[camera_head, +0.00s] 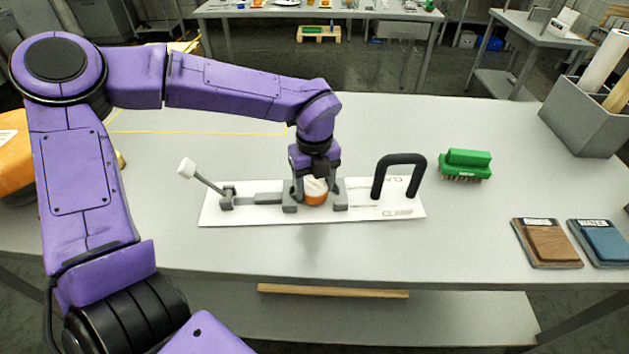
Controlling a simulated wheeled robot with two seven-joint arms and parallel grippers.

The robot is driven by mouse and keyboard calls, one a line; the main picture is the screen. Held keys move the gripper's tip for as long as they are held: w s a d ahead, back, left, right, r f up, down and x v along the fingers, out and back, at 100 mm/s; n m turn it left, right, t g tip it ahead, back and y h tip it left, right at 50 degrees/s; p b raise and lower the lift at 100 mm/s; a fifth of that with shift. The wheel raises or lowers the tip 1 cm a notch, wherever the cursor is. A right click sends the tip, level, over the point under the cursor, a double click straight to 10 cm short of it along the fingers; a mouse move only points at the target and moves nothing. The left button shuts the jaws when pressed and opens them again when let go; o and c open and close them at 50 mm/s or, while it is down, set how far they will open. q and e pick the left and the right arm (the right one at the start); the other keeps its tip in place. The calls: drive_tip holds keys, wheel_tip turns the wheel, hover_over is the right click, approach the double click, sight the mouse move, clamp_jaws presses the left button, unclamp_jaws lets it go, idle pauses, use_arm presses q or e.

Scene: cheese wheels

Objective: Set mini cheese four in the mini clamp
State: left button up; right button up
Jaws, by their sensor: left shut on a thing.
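The mini cheese (316,197), orange with a pale top, is at the mini clamp (402,212), between its two grey jaw blocks. The clamp is a white board with a lever with a white knob (187,167) at its left and a black handle (399,176) at its right. My left gripper (315,180) points down from above and is shut on the cheese. The fingers partly hide the cheese, and I cannot tell whether the cheese touches the board. My right gripper is not in view.
A green brush (465,165) lies right of the clamp. A brown pad (547,242) and a blue pad (602,242) lie at the right. A grey bin (588,125) with rolls stands at the back right. A large orange thing (14,150) is at the left edge. The table (480,215) is clear around the clamp.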

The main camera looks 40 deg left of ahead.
sight(314, 184)
use_arm(q)
drive_tip(key=shift+f, duration=0.3)
drive_tip(key=shift+f, duration=0.1)
drive_tip(key=shift+f, duration=0.15)
drive_tip(key=o, duration=0.8)
drive_tip(key=shift+o, duration=0.2)
wheel_tip(314, 184, up, 13)
drive_tip(key=b, duration=0.1)
drive_tip(key=shift+f, duration=0.2)
